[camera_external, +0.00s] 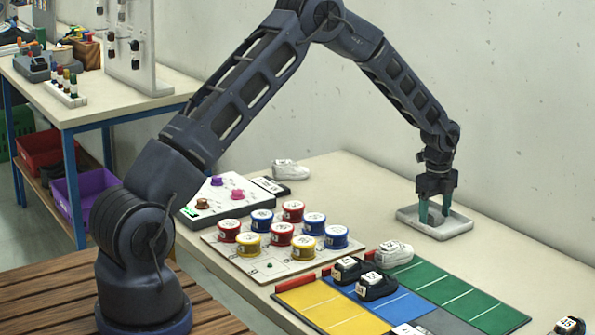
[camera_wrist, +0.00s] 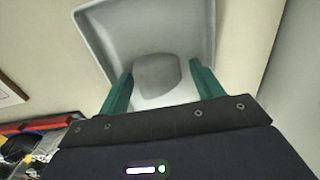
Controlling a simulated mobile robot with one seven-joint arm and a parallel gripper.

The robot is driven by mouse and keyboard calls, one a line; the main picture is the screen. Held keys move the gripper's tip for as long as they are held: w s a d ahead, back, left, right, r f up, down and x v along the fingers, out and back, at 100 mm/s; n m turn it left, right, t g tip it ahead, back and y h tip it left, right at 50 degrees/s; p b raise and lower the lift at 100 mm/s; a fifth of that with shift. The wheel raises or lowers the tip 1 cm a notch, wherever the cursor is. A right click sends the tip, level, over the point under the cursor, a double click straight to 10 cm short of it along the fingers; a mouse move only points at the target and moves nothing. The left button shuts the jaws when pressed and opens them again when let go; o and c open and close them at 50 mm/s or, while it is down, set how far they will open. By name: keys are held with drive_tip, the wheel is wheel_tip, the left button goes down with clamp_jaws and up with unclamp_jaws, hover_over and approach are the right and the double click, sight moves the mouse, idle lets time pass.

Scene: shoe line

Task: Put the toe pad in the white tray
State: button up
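The toe pad (camera_wrist: 157,75), a grey rounded piece, shows in the wrist view against the floor of the white tray. The white tray (camera_external: 463,233) is shallow and sits at the back right of the table; its rim also shows in the wrist view (camera_wrist: 88,30). My gripper (camera_external: 435,215) points down into the tray. Its two green fingers (camera_wrist: 161,75) stand apart on either side of the pad, with a gap visible beside it. In the external view the pad (camera_external: 436,218) is partly hidden behind the fingers. It appears to rest in the tray.
Left of the tray, a board (camera_external: 267,264) holds several red, blue and yellow tins. In front lies a yellow, blue, grey and green mat (camera_external: 470,297) with black and white shoes. A white shoe (camera_external: 290,170) stands at the back. Bare tabletop surrounds the tray.

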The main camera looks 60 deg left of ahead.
drive_tip(key=shift+r, duration=0.1)
wheel_tip(320, 180, up, 12)
drive_tip(key=s+d+r+n+t, duration=0.2)
drive_tip(key=s+r+n, duration=0.7)
drive_tip(key=s+r, duration=1.7)
drive_tip(key=s+f+n+t, duration=0.1)
drive_tip(key=s+n, duration=0.8)
drive_tip(key=s, duration=2.2)
drive_tip(key=shift+f+t, duration=0.25)
drive_tip(key=shift+t, duration=0.55)
drive_tip(key=shift+d, duration=0.1)
